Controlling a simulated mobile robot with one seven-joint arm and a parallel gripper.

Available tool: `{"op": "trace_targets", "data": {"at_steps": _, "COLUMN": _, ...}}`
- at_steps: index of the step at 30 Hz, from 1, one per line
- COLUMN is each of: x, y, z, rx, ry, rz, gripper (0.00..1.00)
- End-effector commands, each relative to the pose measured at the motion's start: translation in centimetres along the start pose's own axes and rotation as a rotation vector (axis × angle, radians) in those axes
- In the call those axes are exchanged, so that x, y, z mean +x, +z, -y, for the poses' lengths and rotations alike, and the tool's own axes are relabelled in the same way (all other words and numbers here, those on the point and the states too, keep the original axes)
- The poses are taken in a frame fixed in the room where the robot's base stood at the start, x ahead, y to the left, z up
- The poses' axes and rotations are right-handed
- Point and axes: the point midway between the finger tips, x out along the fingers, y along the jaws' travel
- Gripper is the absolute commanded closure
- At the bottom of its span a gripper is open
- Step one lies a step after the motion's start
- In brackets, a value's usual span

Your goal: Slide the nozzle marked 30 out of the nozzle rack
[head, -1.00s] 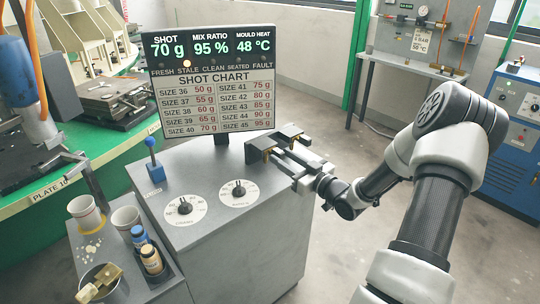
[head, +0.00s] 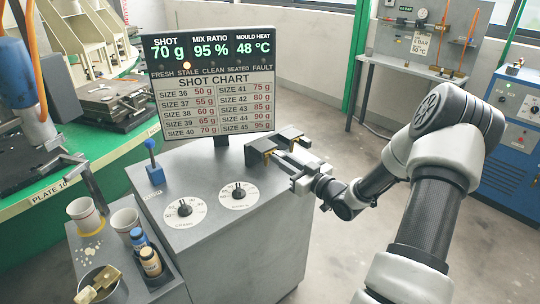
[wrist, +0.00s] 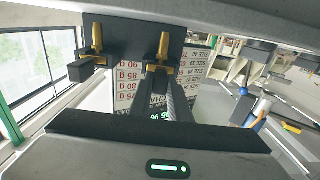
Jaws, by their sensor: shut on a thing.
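The nozzle rack (head: 290,133) is a dark bracket on the right back edge of the grey cabinet. In the wrist view the rack (wrist: 128,33) holds two upright brass nozzles, a left one (wrist: 97,38) and a right one (wrist: 163,46). My gripper (head: 272,153) reaches in from the right at the rack. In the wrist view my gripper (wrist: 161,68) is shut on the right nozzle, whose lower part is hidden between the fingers. That nozzle still appears at the rack. No number is readable on either nozzle, so I cannot tell which is marked 30.
The shot chart display (head: 210,85) stands close behind and left of the rack, with its STALE lamp lit. Two dials (head: 238,195) and a blue-knobbed lever (head: 153,165) are on the cabinet top. Cups and bottles (head: 150,260) stand lower left. Open floor lies to the right.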

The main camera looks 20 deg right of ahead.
Motion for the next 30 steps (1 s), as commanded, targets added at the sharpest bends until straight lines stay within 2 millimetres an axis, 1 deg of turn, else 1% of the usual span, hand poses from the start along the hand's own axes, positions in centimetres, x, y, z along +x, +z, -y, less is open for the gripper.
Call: {"op": "trace_targets", "data": {"at_steps": 30, "x": -5.2, "y": 0.0, "z": 0.0, "rx": 0.000, "ry": 0.001, "rz": 0.001, "gripper": 1.00}}
